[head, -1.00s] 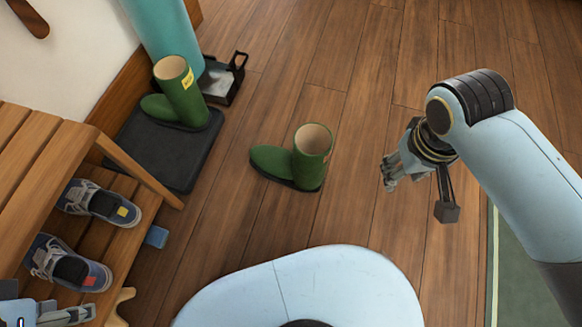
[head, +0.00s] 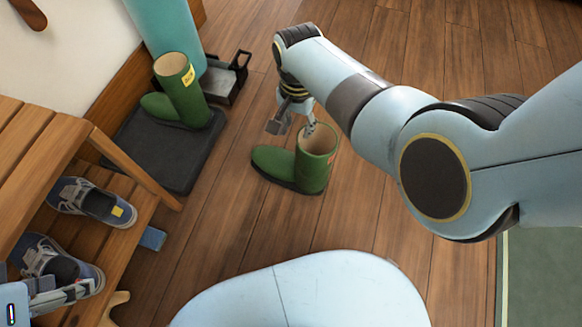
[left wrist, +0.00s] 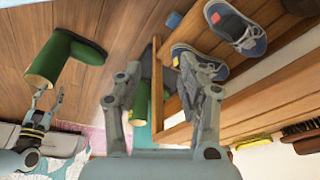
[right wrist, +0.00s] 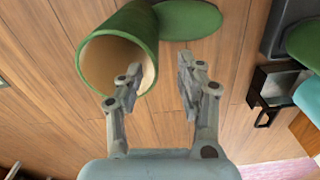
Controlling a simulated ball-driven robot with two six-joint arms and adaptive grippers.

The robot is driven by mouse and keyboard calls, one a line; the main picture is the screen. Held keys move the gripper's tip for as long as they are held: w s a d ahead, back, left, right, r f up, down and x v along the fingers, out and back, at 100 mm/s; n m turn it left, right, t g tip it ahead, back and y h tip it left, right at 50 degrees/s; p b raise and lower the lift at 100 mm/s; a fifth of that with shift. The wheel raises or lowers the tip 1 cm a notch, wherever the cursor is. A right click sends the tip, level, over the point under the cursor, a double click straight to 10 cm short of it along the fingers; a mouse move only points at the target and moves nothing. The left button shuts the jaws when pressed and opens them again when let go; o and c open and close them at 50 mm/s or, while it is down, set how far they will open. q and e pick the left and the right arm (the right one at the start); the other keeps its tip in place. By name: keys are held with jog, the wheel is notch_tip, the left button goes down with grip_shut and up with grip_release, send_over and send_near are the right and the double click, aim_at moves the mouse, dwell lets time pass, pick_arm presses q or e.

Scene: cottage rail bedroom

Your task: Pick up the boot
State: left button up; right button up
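A green boot (head: 316,160) stands upright on the wooden floor, its open top up and its toe pointing left. My right gripper (head: 297,126) is at its top; the right wrist view shows its fingers open. In that view one finger overlaps the opening of the boot (right wrist: 95,45) and the other is outside the rim; contact cannot be told. The boot (left wrist: 50,62) also shows in the left wrist view. A matching green boot (head: 184,95) with a yellow label stands on a dark tray (head: 160,160). My left gripper (left wrist: 162,68) is open and empty near the shoe bench.
The wooden bench (head: 40,135) at left holds blue sneakers (head: 95,201) on its lower shelf. A teal cylinder (head: 168,25) and a black holder (head: 232,80) stand behind the tray. A green rug (head: 540,280) lies at right. Floor around the near boot is clear.

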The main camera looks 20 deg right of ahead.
aim_at(300, 143)
jog(key=shift+s+d+f+b, duration=0.1)
jog(key=shift+d+f+b, duration=0.05)
jog(key=shift+f+b, duration=1.1)
jog(key=shift+d+f+b, duration=0.15)
jog(key=shift+f+b, duration=0.7)
jog(key=shift+f, duration=0.8)
jog(key=shift+d+f+b, duration=0.15)
jog(key=shift+f+b, duration=0.65)
jog(key=shift+f, duration=0.05)
pick_arm(q)
notch_tip(300, 143, down, 8)
jog(key=w+d+t+b, duration=0.1)
jog(key=t, duration=0.7)
jog(key=shift+t+h, duration=0.4)
pick_arm(e)
jog(key=shift+f, duration=0.5)
grip_shut()
